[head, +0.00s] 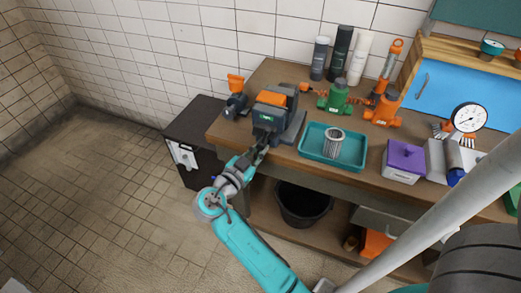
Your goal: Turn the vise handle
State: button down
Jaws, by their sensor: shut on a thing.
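The vise (290,108), dark grey with an orange block (271,98) at its top, stands on the left part of the wooden workbench (262,75). My gripper (262,147) is at the vise's front, just over the bench's front edge. It is shut on the vise handle, of which little can be made out because the fingers and the vise's front cover it. The angle of the handle cannot be told from this view.
A teal tray (309,151) with a metal mesh cylinder (333,143) lies right of the vise. Green (338,97) and orange (383,108) fittings stand behind it. A purple box (404,160) and a gauge (468,118) are farther right. A black bucket (303,206) sits below. Floor at left is clear.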

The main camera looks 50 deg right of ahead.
jog(key=shift+r+m, duration=0.15)
jog(key=shift+m, duration=0.15)
jog(key=c, duration=1.2)
grip_release()
jog(key=shift+a, duration=0.1)
jog(key=s+a, duration=0.1)
jog(key=a, duration=1)
jog(key=shift+s+a+r, duration=0.3)
jog(key=shift+s+a, duration=0.1)
